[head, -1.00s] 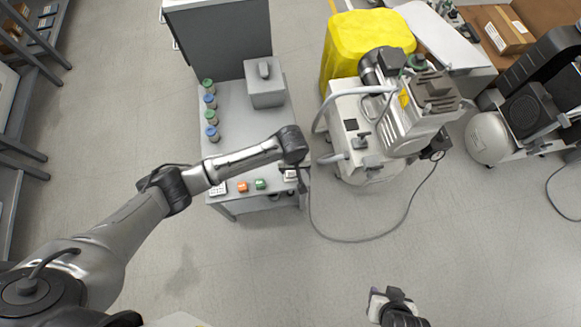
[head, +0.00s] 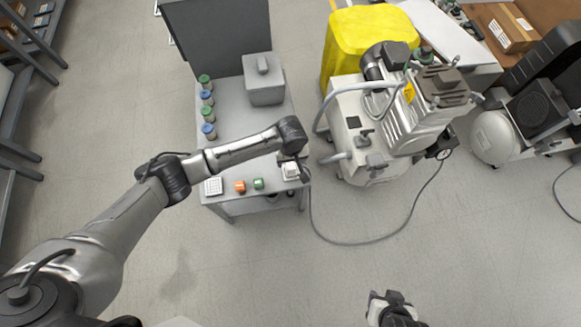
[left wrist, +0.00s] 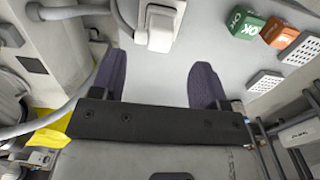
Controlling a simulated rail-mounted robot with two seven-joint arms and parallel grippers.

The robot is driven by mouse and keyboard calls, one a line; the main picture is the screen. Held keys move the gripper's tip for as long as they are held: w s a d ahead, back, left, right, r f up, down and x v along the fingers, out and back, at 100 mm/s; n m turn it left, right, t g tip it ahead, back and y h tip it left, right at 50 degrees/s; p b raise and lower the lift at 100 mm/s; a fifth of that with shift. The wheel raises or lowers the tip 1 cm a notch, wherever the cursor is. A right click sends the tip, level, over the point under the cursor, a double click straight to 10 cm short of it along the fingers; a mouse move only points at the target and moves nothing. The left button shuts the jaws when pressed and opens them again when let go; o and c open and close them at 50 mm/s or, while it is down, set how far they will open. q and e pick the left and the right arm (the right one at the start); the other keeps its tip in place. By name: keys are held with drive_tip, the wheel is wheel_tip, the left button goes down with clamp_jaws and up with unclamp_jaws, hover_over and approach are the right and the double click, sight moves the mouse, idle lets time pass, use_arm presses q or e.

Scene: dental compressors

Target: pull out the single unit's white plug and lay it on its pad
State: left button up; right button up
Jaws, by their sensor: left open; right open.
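The white plug (left wrist: 160,28) sits at the top of the left wrist view on a white block, with a grey cable by it. White parts there also show in the head view (head: 291,171) at the grey table's front right corner. My left gripper (left wrist: 160,62) is open and empty, its dark fingers either side of bare tabletop, the plug beyond the tips. In the head view my left gripper (head: 300,168) hangs over that corner, largely hidden by its wrist. My right gripper (head: 388,304) is open over the floor. I cannot tell which surface is the plug's pad.
A green block (left wrist: 243,21), an orange block (left wrist: 279,32) and white grid plates (left wrist: 299,48) lie on the table. Several capped jars (head: 207,114) and a grey box (head: 263,80) stand farther back. The compressor (head: 370,130) is close on the right, its cable looping over the floor.

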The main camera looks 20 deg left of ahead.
sight(291, 166)
use_arm(q)
drive_tip(key=shift+f+b, duration=2.55)
drive_tip(key=shift+b, duration=0.7)
drive_tip(key=shift+f, duration=1.85)
drive_tip(key=shift+r+p, duration=0.1)
drive_tip(key=shift+p, duration=0.4)
